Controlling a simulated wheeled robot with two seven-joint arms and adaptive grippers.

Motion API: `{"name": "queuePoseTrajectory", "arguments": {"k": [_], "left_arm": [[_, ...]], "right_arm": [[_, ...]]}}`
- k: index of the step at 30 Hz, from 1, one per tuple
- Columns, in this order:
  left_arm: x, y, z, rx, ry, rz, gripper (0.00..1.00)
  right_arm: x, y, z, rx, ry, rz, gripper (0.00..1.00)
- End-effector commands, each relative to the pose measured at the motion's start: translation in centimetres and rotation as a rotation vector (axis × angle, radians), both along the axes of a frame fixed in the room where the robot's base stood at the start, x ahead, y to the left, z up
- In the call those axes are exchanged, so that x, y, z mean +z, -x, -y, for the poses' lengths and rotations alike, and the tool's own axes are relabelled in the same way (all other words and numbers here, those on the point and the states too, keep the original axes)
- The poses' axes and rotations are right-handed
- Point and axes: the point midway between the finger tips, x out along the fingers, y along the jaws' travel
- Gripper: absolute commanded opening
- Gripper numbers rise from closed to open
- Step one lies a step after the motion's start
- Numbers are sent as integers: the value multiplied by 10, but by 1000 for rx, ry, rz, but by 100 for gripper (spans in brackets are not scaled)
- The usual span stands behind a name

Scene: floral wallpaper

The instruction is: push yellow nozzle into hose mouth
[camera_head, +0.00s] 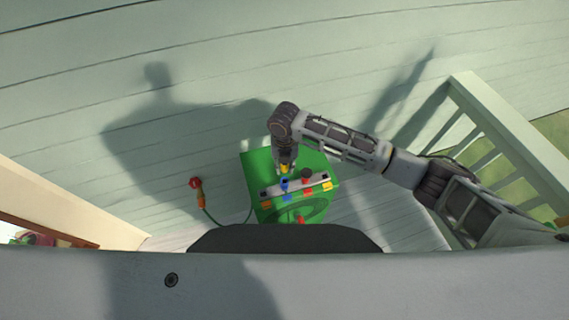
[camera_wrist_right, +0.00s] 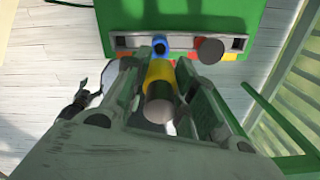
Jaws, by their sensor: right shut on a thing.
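The yellow nozzle (camera_head: 284,168) is between the fingers of my right gripper (camera_head: 286,163), above the green unit. In the wrist view, the yellow nozzle (camera_wrist_right: 160,80) points toward the camera with a dark, tan-tipped end, and the fingers (camera_wrist_right: 160,98) close on both sides of it. The hose mouth itself is too small to make out. My left gripper is not in view.
The green unit (camera_head: 256,165) carries a grey rack (camera_head: 270,191) with a blue piece (camera_head: 284,184) and a dark round-topped piece (camera_head: 306,175). Colored blocks line its front. A railing (camera_head: 500,130) stands right; a pale edge (camera_head: 75,205) lies left. Floorboards between hose end and unit are clear.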

Motion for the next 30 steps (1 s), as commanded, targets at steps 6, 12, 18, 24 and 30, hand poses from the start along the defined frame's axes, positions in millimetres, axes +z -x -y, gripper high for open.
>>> {"name": "queuePoseTrajectory", "arguments": {"k": [6,12,18,24,30], "left_arm": [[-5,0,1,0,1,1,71],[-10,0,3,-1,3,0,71],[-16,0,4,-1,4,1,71],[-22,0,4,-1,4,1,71],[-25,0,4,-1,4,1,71]], "right_arm": [[-10,0,0,0,0,-1,1],[-22,0,0,-1,1,-2,1],[-34,0,0,0,0,-1,1],[-46,0,0,0,0,-1,1],[-54,0,0,0,0,-1,1]]}}
